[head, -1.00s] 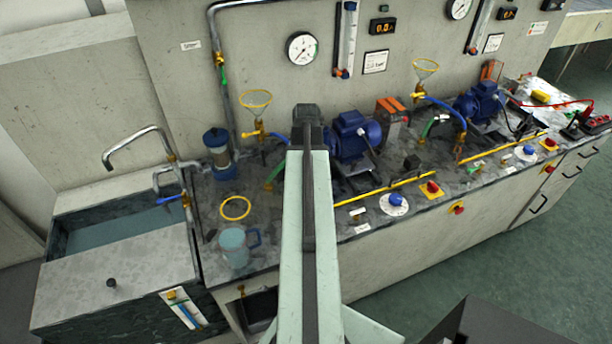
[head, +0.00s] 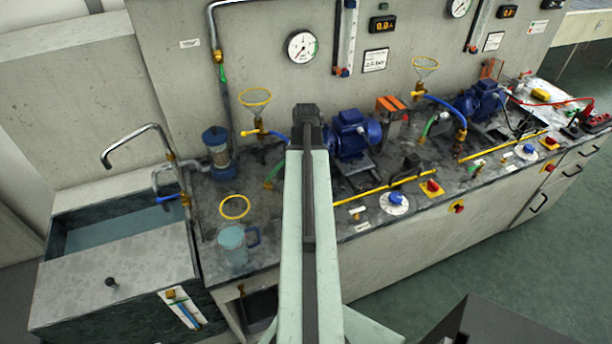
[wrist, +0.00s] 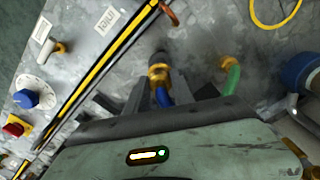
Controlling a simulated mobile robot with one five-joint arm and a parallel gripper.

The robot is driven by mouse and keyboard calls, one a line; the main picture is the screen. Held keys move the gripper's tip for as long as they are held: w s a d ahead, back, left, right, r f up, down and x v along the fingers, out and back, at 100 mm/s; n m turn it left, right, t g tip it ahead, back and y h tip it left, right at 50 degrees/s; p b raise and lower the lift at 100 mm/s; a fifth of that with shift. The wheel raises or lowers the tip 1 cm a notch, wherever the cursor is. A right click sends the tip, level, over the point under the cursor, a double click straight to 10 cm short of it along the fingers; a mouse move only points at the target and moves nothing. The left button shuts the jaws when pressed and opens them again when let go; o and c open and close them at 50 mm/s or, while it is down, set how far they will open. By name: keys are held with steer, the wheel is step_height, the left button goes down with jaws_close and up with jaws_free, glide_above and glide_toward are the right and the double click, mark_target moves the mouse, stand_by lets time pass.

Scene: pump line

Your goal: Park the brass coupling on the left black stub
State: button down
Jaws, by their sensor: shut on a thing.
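The brass coupling (wrist: 159,76) sits at the end of a blue hose (wrist: 163,97) in the wrist view. My gripper (wrist: 157,84) is shut on it, with a dark finger on each side. A dark, short stub (wrist: 158,57) shows directly beyond the coupling, in line with it. I cannot tell whether the coupling is seated on it or only lined up, nor whether it is the left stub. In the head view my arm covers the gripper, the coupling and the stub.
A green hose (wrist: 231,78) with a brass end stands right of my gripper. A yellow-black rail (wrist: 100,62) runs along the left, with a blue knob (wrist: 27,98) and red switch (wrist: 15,127) beyond it. A blue pump motor (head: 352,134) stands right of my arm.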

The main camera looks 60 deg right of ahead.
steer(key=shift+f, duration=0.15)
steer(key=c, duration=1)
jaws_free()
step_height(320, 180, up, 6)
steer(key=p, duration=0.6)
step_height(320, 180, up, 8)
steer(key=p, duration=0.7)
steer(key=shift+p, duration=0.35)
steer(key=shift+f, duration=0.1)
